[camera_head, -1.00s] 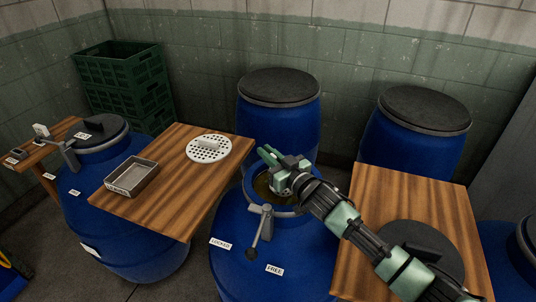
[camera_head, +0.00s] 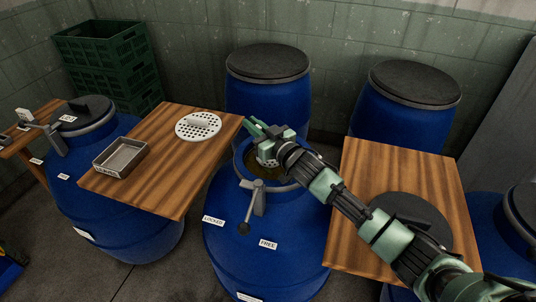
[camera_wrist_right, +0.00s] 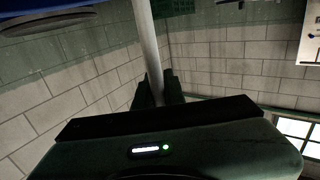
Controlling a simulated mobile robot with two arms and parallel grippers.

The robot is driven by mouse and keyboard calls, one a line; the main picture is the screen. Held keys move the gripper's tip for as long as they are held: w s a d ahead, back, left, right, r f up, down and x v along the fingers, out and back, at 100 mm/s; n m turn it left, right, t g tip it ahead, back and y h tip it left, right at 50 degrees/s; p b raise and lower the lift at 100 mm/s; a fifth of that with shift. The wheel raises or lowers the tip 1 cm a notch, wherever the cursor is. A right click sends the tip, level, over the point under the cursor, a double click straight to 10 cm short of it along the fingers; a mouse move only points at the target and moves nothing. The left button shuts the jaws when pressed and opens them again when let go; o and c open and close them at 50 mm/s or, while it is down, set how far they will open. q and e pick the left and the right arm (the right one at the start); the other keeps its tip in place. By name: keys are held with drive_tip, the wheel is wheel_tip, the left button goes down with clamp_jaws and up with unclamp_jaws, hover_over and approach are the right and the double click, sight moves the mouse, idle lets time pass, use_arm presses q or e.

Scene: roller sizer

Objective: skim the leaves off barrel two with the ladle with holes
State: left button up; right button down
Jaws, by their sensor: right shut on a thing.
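The open blue barrel (camera_head: 222,240) stands in the middle, with its lever between the LOCKED and FREE labels; I cannot read its number. Dark brownish liquid shows in its mouth; I cannot make out single leaves. My right gripper (camera_head: 257,127) is over the far side of the mouth, shut on the ladle's pale handle (camera_wrist_right: 147,45), which shows as a rod in the right wrist view. A pale, perforated part of the ladle (camera_head: 266,161) shows below the gripper inside the mouth. My arm hides part of the opening. My left gripper is not in view.
A wooden board (camera_head: 150,190) at left holds a metal tray (camera_head: 121,157) and a white perforated disc (camera_head: 198,126). A board at right (camera_head: 375,165) holds a dark round lid (camera_head: 408,212). Closed barrels stand behind and at left. Green crates (camera_head: 105,60) are stacked at the back left.

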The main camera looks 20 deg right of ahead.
drive_tip(key=shift+s, duration=0.1)
drive_tip(key=shift+p+v, duration=1.35)
drive_tip(key=shift+v, duration=0.85)
drive_tip(key=shift+b+x, duration=0.85)
drive_tip(key=shift+x, duration=1.45)
drive_tip(key=shift+p+v, duration=1.45)
drive_tip(key=shift+v, duration=0.85)
